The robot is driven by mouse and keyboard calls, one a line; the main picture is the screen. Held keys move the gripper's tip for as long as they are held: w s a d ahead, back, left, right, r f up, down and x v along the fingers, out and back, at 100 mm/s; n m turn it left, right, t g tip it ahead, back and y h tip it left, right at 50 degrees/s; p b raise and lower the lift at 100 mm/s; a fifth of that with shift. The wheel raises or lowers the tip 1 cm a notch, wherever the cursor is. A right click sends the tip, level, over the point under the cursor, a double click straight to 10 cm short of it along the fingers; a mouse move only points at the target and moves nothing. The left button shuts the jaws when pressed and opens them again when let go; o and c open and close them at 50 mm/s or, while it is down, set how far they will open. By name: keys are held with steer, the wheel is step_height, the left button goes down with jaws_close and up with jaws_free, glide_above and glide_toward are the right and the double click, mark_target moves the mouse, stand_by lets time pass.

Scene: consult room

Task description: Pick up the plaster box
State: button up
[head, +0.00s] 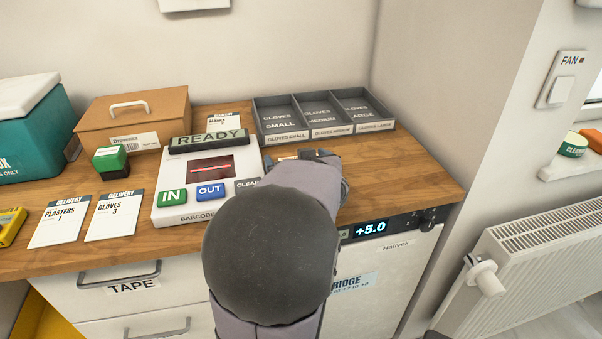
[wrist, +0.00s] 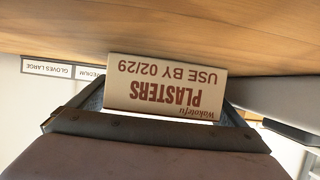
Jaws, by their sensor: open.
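The plaster box (wrist: 166,84) is a small cream carton with brown print reading "PLASTERS" and "USE BY 02/29", upside down in the wrist view. It lies between the two fingers of my gripper (wrist: 165,100), which are open on either side of it. I cannot tell whether either finger touches it. In the head view my gripper (head: 318,163) is low over the counter, in front of the glove tray, and my own arm hides most of it and the box.
A grey three-part glove tray (head: 322,132) stands just behind my gripper. A white barcode unit (head: 177,209) with IN and OUT buttons stands close on the left. Delivery cards, a stamp and a brown case (head: 136,118) are farther left. The counter (head: 422,172) is clear on the right.

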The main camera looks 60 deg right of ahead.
steer(key=c, duration=1.2)
steer(key=shift+o, duration=0.2)
